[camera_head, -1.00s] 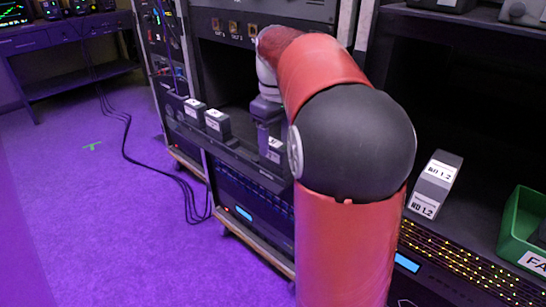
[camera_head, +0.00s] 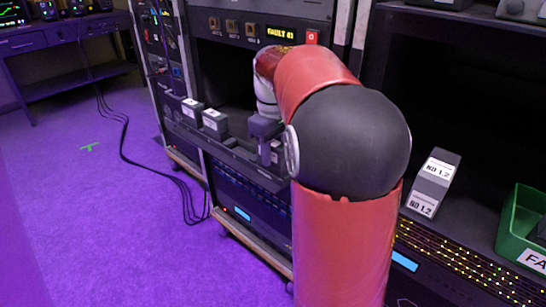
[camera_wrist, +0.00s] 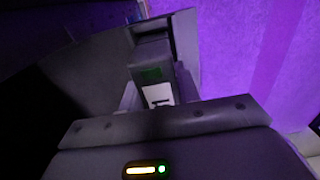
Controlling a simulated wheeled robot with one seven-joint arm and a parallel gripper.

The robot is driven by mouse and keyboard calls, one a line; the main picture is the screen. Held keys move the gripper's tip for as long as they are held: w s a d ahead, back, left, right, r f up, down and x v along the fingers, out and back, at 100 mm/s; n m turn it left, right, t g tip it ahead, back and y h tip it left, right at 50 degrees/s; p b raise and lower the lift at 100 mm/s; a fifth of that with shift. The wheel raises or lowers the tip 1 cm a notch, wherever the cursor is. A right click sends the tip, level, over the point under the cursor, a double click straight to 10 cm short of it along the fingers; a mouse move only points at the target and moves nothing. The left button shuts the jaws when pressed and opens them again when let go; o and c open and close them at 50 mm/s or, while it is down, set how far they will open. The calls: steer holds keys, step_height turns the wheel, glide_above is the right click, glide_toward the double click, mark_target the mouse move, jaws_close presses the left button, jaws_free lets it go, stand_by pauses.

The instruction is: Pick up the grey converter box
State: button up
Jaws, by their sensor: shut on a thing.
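A small grey converter box (camera_wrist: 151,55) with a dark green patch and a white label sits between the fingers of my gripper (camera_wrist: 156,97) in the wrist view. My gripper is shut on it. In the head view my gripper (camera_head: 266,136) points down at the rack shelf, and part of the held box (camera_head: 277,153) shows below it. My arm hides the box's right side. I cannot tell whether its underside touches the shelf.
Two similar grey boxes with white labels, one (camera_head: 192,108) and another (camera_head: 215,124), stand on the shelf to the left. A grey labelled box (camera_head: 434,184) and a green bin (camera_head: 520,238) lie at right. A rack panel with a fault display (camera_head: 280,32) stands behind. Cables lie on the floor.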

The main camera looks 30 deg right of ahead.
mark_target(275, 144)
steer(key=shift+r, duration=0.15)
steer(key=shift+r, duration=0.5)
steer(key=shift+s+r, duration=0.2)
steer(key=shift+r, duration=0.4)
steer(key=shift+s+r, duration=0.2)
steer(key=shift+r, duration=0.35)
steer(key=s+a+b, duration=0.1)
steer(key=s+b, duration=0.1)
steer(key=s, duration=1.5)
steer(key=shift+a, duration=0.35)
